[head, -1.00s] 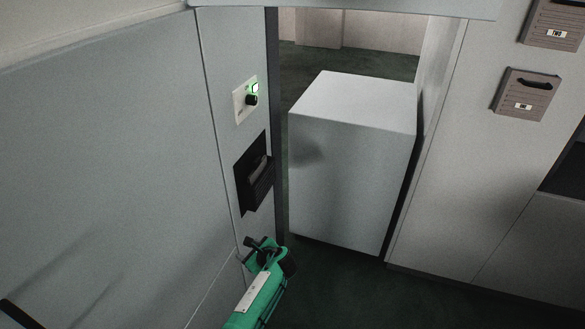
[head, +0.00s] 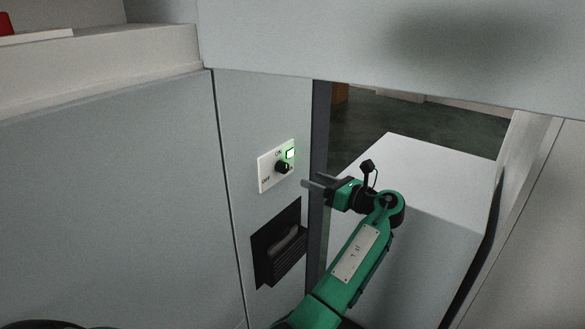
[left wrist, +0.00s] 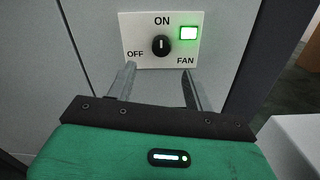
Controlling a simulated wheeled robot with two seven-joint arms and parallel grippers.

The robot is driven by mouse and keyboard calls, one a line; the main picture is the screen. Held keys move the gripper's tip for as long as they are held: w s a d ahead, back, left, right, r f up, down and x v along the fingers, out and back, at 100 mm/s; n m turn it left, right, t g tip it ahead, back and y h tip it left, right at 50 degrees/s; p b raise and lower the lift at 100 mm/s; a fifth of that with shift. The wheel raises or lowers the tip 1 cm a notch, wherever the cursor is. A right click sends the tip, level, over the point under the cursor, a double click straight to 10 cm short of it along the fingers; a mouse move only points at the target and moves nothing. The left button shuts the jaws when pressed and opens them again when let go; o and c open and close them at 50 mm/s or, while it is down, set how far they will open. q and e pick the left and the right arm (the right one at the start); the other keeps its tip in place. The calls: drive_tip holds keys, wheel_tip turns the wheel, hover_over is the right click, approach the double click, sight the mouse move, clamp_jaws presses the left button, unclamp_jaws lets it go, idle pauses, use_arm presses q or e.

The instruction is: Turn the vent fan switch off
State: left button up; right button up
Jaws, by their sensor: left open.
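The vent fan switch is a white plate (head: 264,175) on the grey wall panel, with a black rotary knob (head: 282,168) and a lit green lamp (head: 290,154). In the left wrist view the plate (left wrist: 135,22) reads ON at the top, OFF at the left and FAN at the right. Its knob (left wrist: 161,45) has its white mark pointing up at ON, and the lamp (left wrist: 188,33) glows. My left gripper (head: 308,182) is open and empty, just right of and below the knob, apart from it. Its fingers (left wrist: 158,80) point at the plate from below. My right gripper is not in view.
A black recessed vent or handle (head: 282,245) sits in the panel below the switch. A dark post edge (head: 319,130) stands right of the panel. A large grey box (head: 430,165) stands behind my left arm. An overhanging panel (head: 400,50) crosses the top.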

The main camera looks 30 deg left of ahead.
sight(286, 170)
use_arm(q)
drive_tip(key=a, duration=0.2)
drive_tip(key=a+p, duration=0.1)
drive_tip(key=a, duration=0.5)
drive_tip(key=shift+w+p, duration=0.35)
drive_tip(key=shift+w, duration=0.05)
drive_tip(key=shift+a, duration=0.45)
drive_tip(key=shift+a+f, duration=0.1)
drive_tip(key=shift+a, duration=0.15)
drive_tip(key=c, duration=1)
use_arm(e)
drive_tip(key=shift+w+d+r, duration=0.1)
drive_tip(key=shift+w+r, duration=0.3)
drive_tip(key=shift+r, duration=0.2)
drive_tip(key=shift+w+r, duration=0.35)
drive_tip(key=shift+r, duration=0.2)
